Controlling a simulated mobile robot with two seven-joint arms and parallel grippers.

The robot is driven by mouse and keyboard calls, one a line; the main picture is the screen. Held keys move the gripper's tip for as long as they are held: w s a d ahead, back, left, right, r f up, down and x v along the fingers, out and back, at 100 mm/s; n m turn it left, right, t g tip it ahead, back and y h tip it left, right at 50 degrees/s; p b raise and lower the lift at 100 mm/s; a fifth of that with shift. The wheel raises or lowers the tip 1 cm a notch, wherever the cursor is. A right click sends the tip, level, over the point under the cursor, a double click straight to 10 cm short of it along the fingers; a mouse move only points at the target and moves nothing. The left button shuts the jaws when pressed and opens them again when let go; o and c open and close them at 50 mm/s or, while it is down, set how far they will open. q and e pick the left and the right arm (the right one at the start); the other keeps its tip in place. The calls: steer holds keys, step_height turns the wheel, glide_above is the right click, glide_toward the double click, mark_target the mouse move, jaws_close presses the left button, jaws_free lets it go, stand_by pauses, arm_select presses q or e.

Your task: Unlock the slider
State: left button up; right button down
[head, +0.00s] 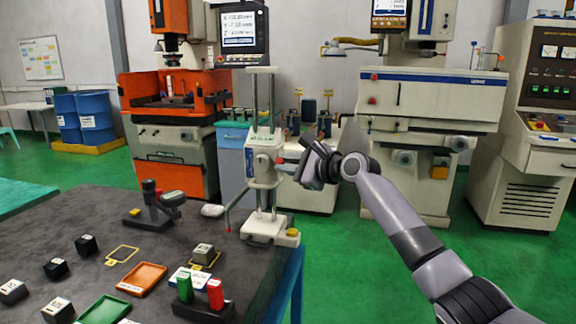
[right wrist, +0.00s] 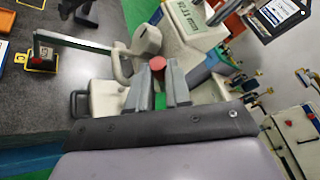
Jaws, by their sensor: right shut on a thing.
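A height gauge with a pale slider (head: 262,160) stands upright at the right edge of the dark worktable, on a pale base (head: 268,229). The slider carries an arm that reaches down to the left, and a red-ended knob on its right side. My right gripper (head: 296,166) comes in from the right at the slider. In the right wrist view the red knob (right wrist: 157,64) sits between the fingertips of my right gripper (right wrist: 158,84), which is shut on it. The slider also shows there (right wrist: 146,42). The fingers partly hide the knob's sides. My left gripper is out of view.
On the table (head: 180,250) are a dark dial stand (head: 154,210), several small dark blocks, a block (head: 203,253) in a yellow outline, an orange tray (head: 142,279), a green tray (head: 104,310) and red and green upright pieces. Machines stand behind, with green floor between.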

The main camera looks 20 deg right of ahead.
steer(key=c, duration=1.1)
jaws_free()
steer(key=shift+o, duration=0.2)
steer(key=shift+s, duration=0.1)
steer(key=b+v, duration=0.1)
steer(key=v, duration=0.6)
steer(key=shift+c, duration=0.2)
